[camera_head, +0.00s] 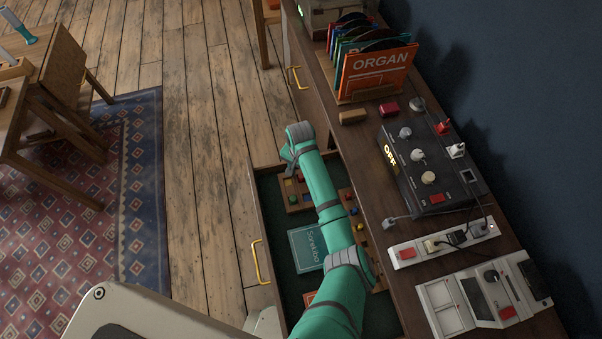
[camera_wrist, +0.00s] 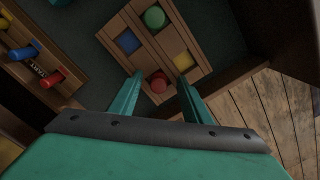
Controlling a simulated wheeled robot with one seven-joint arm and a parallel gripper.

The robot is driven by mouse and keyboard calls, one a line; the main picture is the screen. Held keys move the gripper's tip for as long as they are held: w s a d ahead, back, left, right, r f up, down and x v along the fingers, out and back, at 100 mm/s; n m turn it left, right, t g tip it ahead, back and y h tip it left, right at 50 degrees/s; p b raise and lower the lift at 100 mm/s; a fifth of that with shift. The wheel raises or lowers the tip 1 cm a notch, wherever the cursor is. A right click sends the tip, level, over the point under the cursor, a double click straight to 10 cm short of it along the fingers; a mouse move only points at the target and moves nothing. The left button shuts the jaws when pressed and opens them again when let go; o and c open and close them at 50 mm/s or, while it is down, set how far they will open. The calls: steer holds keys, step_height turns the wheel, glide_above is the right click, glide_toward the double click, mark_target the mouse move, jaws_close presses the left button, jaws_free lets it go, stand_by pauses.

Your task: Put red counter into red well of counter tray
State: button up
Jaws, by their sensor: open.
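The counter tray (camera_wrist: 145,60) is a wooden block with four wells, lying in the open drawer. A round red counter (camera_wrist: 158,83) appears to lie in the tray's near well in the wrist view; I cannot tell if it sits flat. A round green counter (camera_wrist: 154,17) is in the far well. The blue well (camera_wrist: 128,41) and yellow well (camera_wrist: 183,61) show as flat coloured squares. My gripper (camera_wrist: 160,77) is open, its fingers on either side of the red counter, with no visible contact. In the head view my arm hides the fingers and part of the tray (camera_head: 293,204).
A wooden game board (camera_wrist: 38,62) with coloured pegs lies beside the tray. A teal book (camera_head: 306,248) lies in the drawer. The drawer front (camera_head: 262,225) stands close to the tray. The desktop above holds a black control box (camera_head: 430,170) and record sleeves (camera_head: 375,72).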

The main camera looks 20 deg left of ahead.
step_height(320, 180, up, 10)
steer(key=shift+w, duration=0.4)
steer(key=o, duration=0.6)
steer(key=shift+c, duration=0.2)
step_height(320, 180, up, 11)
stand_by(0.6)
step_height(320, 180, up, 7)
stand_by(1.4)
steer(key=shift+s+f, duration=0.1)
stand_by(0.4)
